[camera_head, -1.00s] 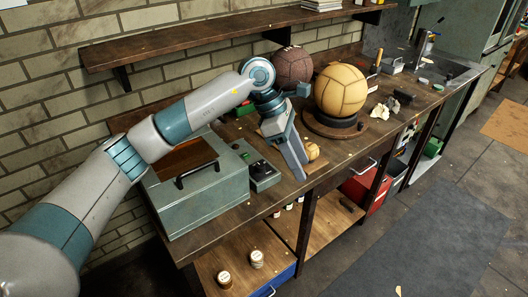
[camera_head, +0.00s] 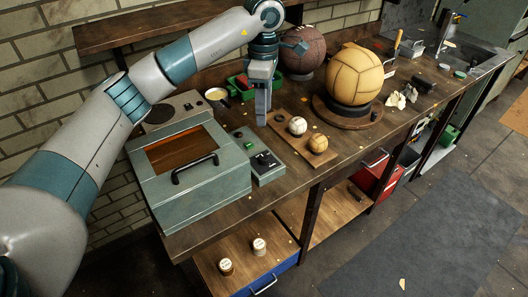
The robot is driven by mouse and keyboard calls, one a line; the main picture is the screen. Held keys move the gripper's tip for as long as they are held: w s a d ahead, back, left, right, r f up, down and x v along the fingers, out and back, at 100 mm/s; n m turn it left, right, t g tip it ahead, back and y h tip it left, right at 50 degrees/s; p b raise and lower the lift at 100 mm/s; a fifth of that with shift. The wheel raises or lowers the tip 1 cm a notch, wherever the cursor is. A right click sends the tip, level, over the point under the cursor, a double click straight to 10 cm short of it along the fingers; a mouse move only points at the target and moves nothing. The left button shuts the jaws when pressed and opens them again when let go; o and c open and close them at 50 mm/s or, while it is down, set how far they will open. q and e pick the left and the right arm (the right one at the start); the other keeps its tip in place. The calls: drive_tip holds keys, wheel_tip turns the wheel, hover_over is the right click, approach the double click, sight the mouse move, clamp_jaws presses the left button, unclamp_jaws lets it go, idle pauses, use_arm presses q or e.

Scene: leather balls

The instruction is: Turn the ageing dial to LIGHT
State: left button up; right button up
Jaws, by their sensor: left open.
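A small grey-green control panel (camera_head: 258,160) stands at the right side of a grey-green box with a brown window and black handle (camera_head: 195,165). A black dial (camera_head: 262,158) shows on the panel, with green and dark buttons farther back on it. The dial's lettering is too small to read. My left gripper (camera_head: 262,118) points down over the bench, behind the panel and apart from the dial. It is open and holds nothing that I can see; its fingers overlap from this side. My right gripper is not in view.
A wooden board (camera_head: 285,143) with two small balls lies right of the panel. A large tan ball (camera_head: 354,76) rests on a round stand; a dark brown ball (camera_head: 305,50) is behind. A green tray (camera_head: 238,85) and a small bowl (camera_head: 216,94) stand behind the box.

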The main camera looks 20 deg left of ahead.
sight(264, 157)
use_arm(q)
wheel_tip(264, 157, down, 15)
drive_tip(key=p, duration=0.5)
drive_tip(key=shift+s+f+p, duration=0.1)
drive_tip(key=shift+f+p, duration=0.05)
drive_tip(key=shift+p, duration=0.15)
drive_tip(key=shift+f, duration=0.6)
drive_tip(key=shift+c, duration=0.4)
drive_tip(key=c, duration=1)
